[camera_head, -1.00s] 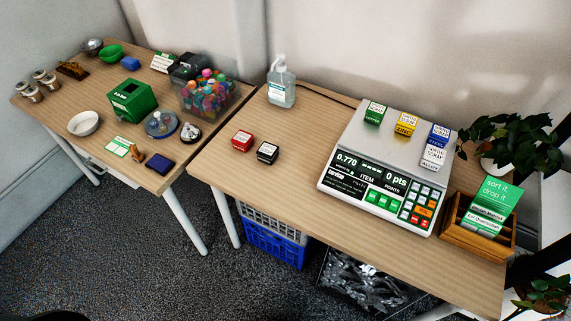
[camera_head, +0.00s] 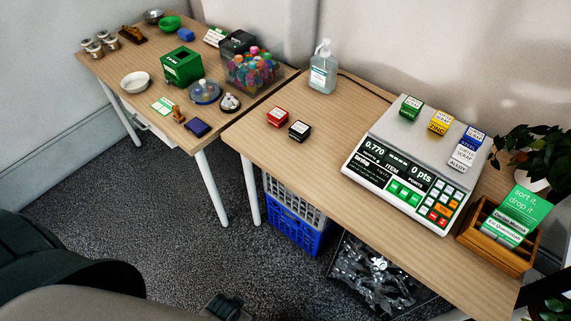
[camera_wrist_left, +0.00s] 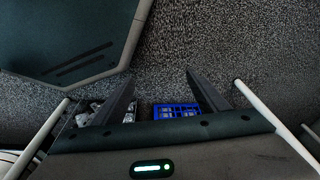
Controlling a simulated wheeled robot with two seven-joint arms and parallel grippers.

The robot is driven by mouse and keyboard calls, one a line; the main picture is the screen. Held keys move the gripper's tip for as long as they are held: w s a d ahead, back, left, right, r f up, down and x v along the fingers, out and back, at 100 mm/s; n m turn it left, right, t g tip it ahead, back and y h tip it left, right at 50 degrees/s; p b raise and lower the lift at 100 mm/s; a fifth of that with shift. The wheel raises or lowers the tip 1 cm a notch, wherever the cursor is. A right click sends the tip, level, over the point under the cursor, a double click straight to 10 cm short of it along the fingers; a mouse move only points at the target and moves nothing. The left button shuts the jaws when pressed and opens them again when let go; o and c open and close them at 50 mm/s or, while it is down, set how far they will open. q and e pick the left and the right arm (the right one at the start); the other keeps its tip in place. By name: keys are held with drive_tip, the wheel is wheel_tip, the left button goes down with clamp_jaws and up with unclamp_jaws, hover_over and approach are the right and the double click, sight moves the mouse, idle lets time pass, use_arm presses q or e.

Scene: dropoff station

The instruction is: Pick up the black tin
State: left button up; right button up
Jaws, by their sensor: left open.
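The black tin (camera_head: 299,130) is a small dark box with a white label on its top. In the head view it stands on the right-hand wooden table (camera_head: 290,165), beside a similar red tin (camera_head: 277,116). My left gripper (camera_head: 225,306) shows only in part at the bottom edge of the head view, low and in front of the table, apart from the tin. In the left wrist view the left gripper's fingers (camera_wrist_left: 160,88) are spread with nothing between them. The tin is not visible in the wrist view. My right gripper is not in view.
A scale (camera_head: 405,175) with several small tins on it stands right of the black tin. A sanitizer bottle (camera_head: 323,68) stands behind. A blue crate (camera_head: 293,232) is under the table. The tabletop in front of the black tin is clear.

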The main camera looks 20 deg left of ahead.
sight(298, 130)
use_arm(q)
drive_tip(key=w+r+b, duration=0.1)
drive_tip(key=w+r, duration=0.3)
drive_tip(key=r, duration=0.4)
drive_tip(key=w+d+r+t, duration=0.1)
drive_tip(key=w+r, duration=0.3)
drive_tip(key=r, duration=0.3)
drive_tip(key=w+r+b, duration=0.1)
drive_tip(key=w+r, duration=0.3)
drive_tip(key=r, duration=0.4)
drive_tip(key=w+r, duration=0.8)
drive_tip(key=w, duration=0.3)
drive_tip(key=w+a+r+m, duration=0.1)
drive_tip(key=w+r, duration=0.8)
drive_tip(key=w, duration=0.3)
drive_tip(key=w+a+r+t+h, duration=0.1)
drive_tip(key=w+r, duration=0.8)
drive_tip(key=w, duration=0.3)
drive_tip(key=shift+a+r, duration=0.15)
drive_tip(key=shift+r, duration=0.05)
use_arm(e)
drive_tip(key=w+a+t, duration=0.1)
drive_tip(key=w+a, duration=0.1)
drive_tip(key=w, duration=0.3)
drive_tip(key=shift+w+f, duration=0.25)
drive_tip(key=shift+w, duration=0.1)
